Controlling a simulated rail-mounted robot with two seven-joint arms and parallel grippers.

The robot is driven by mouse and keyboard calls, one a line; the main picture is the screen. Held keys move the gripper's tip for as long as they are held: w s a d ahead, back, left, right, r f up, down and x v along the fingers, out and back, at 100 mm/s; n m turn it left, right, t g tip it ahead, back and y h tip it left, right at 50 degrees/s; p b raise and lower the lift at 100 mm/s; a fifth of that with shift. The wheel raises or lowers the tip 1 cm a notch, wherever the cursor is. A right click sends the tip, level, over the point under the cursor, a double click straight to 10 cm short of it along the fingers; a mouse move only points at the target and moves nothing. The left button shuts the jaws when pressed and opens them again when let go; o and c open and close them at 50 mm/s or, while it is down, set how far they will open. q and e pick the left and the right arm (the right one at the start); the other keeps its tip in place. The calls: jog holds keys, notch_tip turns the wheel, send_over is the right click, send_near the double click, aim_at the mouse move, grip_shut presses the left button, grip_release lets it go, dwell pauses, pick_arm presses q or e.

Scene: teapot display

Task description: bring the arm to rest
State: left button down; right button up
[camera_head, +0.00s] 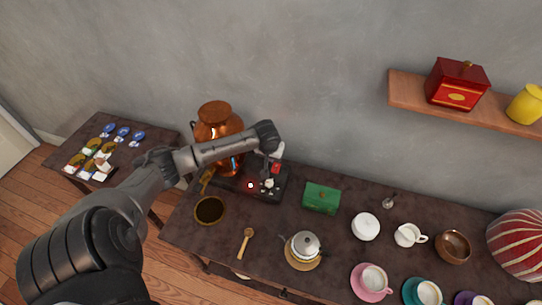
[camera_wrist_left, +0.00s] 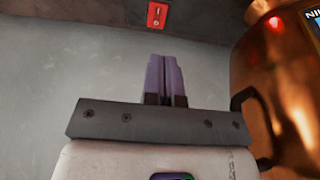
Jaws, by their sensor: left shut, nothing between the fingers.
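My left arm reaches in from the left in the head view, across the front of a copper urn (camera_head: 214,113). My left gripper (camera_head: 271,176) hangs above a dark base beside the urn, to its right. In the left wrist view my gripper's purple fingers (camera_wrist_left: 166,78) are shut together with nothing between them. The copper urn (camera_wrist_left: 265,85) fills the right side of that view, close beside the gripper. A red switch (camera_wrist_left: 157,15) shows past the fingertips. My right gripper is in neither view.
A green box (camera_head: 321,198), a silver teapot (camera_head: 305,244), a wooden spoon (camera_head: 246,242) and a dark round bowl (camera_head: 209,210) stand near my arm on the dark table. Several cups stand further right. A wall shelf (camera_head: 405,89) holds a red tin (camera_head: 456,85) and a yellow jar (camera_head: 525,104).

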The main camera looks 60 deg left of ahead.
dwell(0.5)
pick_arm(q)
jog(key=w+d+r+m+t+y, duration=0.2)
jog(key=d+r+m+t+y, duration=0.1)
jog(key=d+r+m, duration=0.65)
jog(key=s+d+m+t+h, duration=0.1)
jog(key=s+d+m+t, duration=0.15)
jog(key=d, duration=0.35)
jog(key=s+d+f+n+g+h, duration=0.15)
jog(key=s+d+f, duration=0.35)
jog(key=s+d, duration=0.55)
jog(key=s+d+f+g+h, duration=0.3)
jog(key=s+d+f, duration=0.3)
jog(key=s, duration=0.7)
notch_tip(320, 180, up, 24)
jog(key=p, duration=2.3)
jog(key=shift+s+d, duration=0.15)
jog(key=shift+d, duration=0.1)
